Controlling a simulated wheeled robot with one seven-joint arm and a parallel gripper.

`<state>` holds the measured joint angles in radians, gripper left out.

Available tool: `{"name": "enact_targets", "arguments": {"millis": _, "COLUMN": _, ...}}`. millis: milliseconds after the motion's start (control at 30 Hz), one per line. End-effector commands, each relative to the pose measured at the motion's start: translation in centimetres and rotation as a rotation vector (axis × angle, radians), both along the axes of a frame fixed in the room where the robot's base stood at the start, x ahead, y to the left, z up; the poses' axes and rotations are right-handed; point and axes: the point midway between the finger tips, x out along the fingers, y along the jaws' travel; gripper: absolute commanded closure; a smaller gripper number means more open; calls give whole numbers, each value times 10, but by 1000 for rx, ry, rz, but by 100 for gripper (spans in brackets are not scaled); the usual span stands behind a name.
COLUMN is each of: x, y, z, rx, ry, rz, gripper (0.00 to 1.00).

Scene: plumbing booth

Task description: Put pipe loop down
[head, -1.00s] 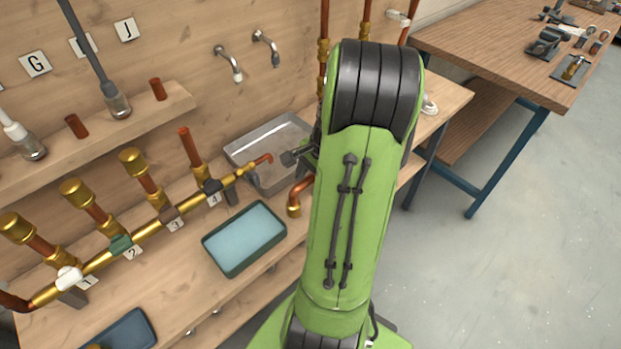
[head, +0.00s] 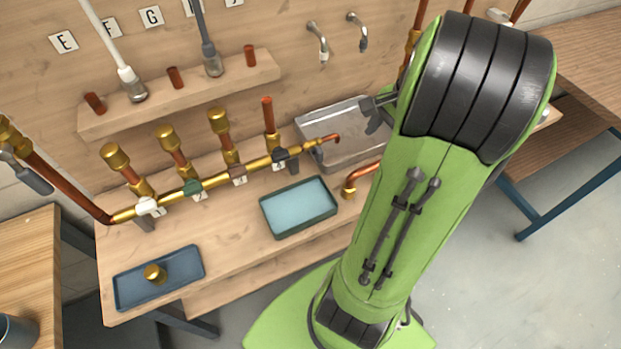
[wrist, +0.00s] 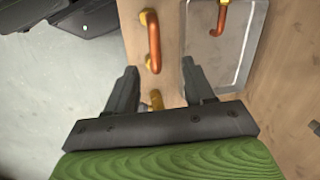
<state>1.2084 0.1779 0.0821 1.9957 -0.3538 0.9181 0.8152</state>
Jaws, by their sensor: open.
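The pipe loop (head: 362,178), bent copper pipe with brass ends, rests on the workbench just right of the green-rimmed tray and in front of the metal basin. Part of it is hidden by my arm in the head view. In the head view my gripper (head: 377,110) is partly hidden behind my green arm, over the basin's right side.
The brass manifold (head: 220,178) with upright capped pipes runs along the bench. The metal basin (head: 310,128) stands behind the loop. The green-rimmed tray (head: 266,218) is left of it. A blue tray (head: 130,300) holds a brass cap (head: 154,273). Wall taps (head: 318,42) hang above.

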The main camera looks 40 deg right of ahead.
Motion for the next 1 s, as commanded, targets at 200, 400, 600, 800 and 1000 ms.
{"name": "enact_targets", "arguments": {"millis": 200, "x": 32, "y": 123, "z": 50, "rx": -246, "ry": -42, "rz": 591, "gripper": 47}}
{"name": "enact_targets", "arguments": {"millis": 400, "x": -4, "y": 228, "z": 72, "rx": -497, "ry": -170, "rz": 1205, "gripper": 47}}
{"name": "enact_targets", "arguments": {"millis": 600, "x": -37, "y": 261, "z": 70, "rx": -626, "ry": -274, "rz": 1526, "gripper": 47}}
{"name": "enact_targets", "arguments": {"millis": 800, "x": -39, "y": 262, "z": 70, "rx": -634, "ry": -280, "rz": 1548, "gripper": 47}}
{"name": "enact_targets", "arguments": {"millis": 1000, "x": -38, "y": 262, "z": 88, "rx": -634, "ry": -281, "rz": 1546, "gripper": 47}}
